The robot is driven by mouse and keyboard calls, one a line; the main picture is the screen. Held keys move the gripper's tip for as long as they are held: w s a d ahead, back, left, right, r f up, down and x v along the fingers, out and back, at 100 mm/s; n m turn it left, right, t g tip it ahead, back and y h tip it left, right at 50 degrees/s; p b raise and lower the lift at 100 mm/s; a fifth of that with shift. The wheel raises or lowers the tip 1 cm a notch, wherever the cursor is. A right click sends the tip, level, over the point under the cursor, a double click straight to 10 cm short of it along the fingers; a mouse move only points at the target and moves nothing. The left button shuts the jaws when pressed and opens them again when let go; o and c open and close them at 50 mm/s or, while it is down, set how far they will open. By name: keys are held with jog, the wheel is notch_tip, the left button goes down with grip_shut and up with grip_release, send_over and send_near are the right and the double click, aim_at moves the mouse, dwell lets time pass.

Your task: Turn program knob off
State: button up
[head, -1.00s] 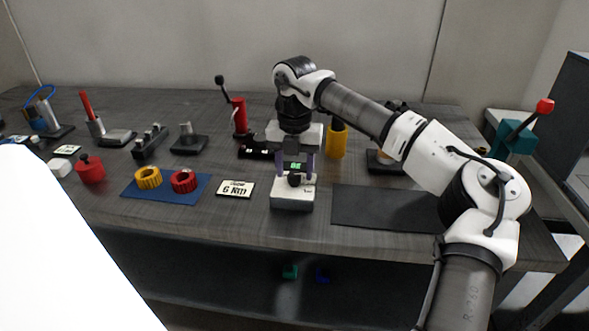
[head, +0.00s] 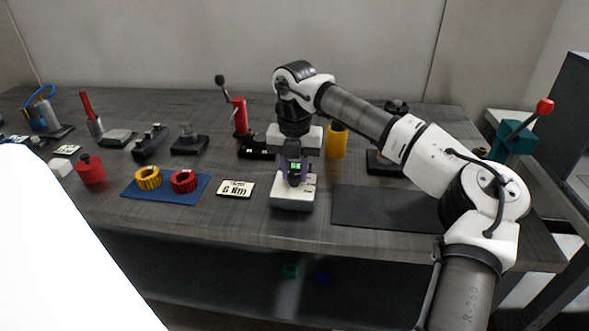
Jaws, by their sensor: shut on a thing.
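My gripper (head: 294,177) points straight down from above and is shut on the knob. Its fingers show nearly edge-on, one in front of the other, and cover much of the knob. A small green display shows on the gripper just above the fingers. The markings on the box top are too small to read, and the knob's pointer direction cannot be told.
Left of the box lie a printed card (head: 236,188) and a blue mat (head: 131,190) with a yellow and a red ring. A black mat (head: 385,208) lies to the right. Behind stand a yellow cup (head: 337,142) and a red lever device (head: 240,116).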

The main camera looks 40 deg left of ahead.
jog(key=n+p, duration=0.1)
jog(key=n, duration=0.2)
jog(key=shift+r, duration=0.1)
jog(key=n+p, duration=0.1)
jog(key=n, duration=0.3)
jog(key=shift+n, duration=0.3)
jog(key=n+p, duration=0.1)
jog(key=n, duration=0.3)
jog(key=shift+n+p, duration=0.5)
jog(key=shift+n, duration=1.3)
jog(key=shift+a, duration=0.1)
jog(key=o, duration=1)
jog(key=shift+s, duration=0.1)
jog(key=shift+c, duration=0.2)
